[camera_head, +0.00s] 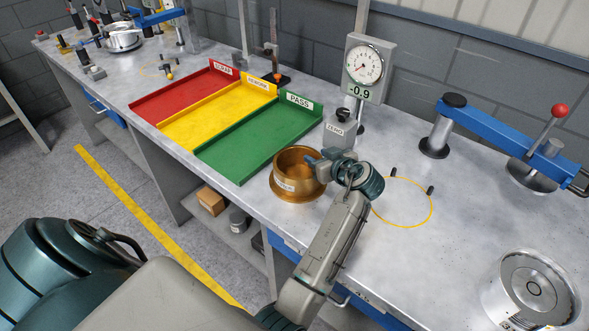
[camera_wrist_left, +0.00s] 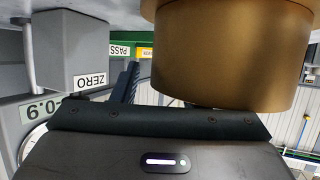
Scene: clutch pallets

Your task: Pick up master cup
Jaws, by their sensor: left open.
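The master cup, a gold-brown cup (camera_head: 297,175) with a pale label, stands upright on the grey workbench in front of the green PASS tray. My left gripper (camera_head: 318,167) is open at the cup's right rim, with the arm reaching up from below. In the left wrist view, which is upside down, the cup (camera_wrist_left: 225,50) fills the upper right, very close. One dark finger (camera_wrist_left: 130,82) shows beside it; the other is hidden. I cannot tell whether a finger touches the cup. My right gripper is not in view.
A dial gauge (camera_head: 364,68) reading -0.9 and a ZERO block (camera_head: 340,130) stand just behind the gripper. Red (camera_head: 185,92), yellow (camera_head: 215,108) and green (camera_head: 258,138) trays look empty. A yellow ring (camera_head: 431,213) marks bare bench at right. A silver part (camera_head: 531,288) sits front right.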

